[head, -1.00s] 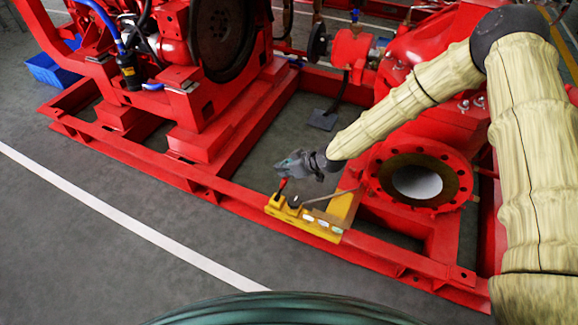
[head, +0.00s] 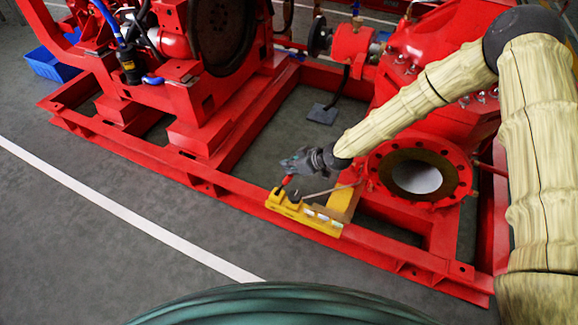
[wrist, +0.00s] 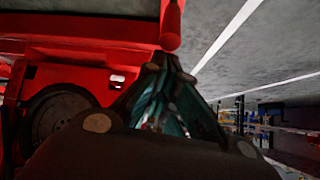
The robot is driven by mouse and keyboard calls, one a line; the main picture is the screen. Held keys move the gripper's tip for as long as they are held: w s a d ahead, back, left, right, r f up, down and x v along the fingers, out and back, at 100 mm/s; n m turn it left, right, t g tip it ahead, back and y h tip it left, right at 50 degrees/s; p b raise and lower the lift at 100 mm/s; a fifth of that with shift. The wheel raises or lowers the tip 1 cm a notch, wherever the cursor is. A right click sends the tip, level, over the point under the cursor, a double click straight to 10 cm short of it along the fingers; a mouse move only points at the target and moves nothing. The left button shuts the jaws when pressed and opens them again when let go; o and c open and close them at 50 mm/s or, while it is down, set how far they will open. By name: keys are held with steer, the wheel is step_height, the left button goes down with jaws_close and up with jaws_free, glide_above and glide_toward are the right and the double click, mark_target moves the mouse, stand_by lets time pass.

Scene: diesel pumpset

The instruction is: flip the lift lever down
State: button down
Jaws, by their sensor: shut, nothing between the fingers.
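A yellow control block (head: 305,215) lies on the red base rail in the head view. The lift lever (head: 286,181), short with a red end, stands up at the block's left end and is tilted. My gripper (head: 284,168) is shut and empty, with its fingertips at or very near the top of the lever; I cannot tell whether they touch. In the wrist view the lever's red knob (wrist: 170,30) shows just beyond the shut fingertips (wrist: 168,62). The lever's base is small in the head view.
A thin grey rod (head: 332,190) runs from the block toward the red flanged pipe opening (head: 418,178) on the right.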

steer(key=shift+s+d+f, duration=0.15)
steer(key=shift+d+f, duration=0.15)
steer(key=shift+f, duration=0.05)
step_height(320, 180, up, 3)
steer(key=w+a+p, duration=0.1)
steer(key=w+a, duration=0.1)
steer(key=a, duration=0.1)
steer(key=p+v, duration=0.2)
steer(key=v, duration=0.7)
steer(key=shift+s+d, duration=0.2)
steer(key=shift+d, duration=0.2)
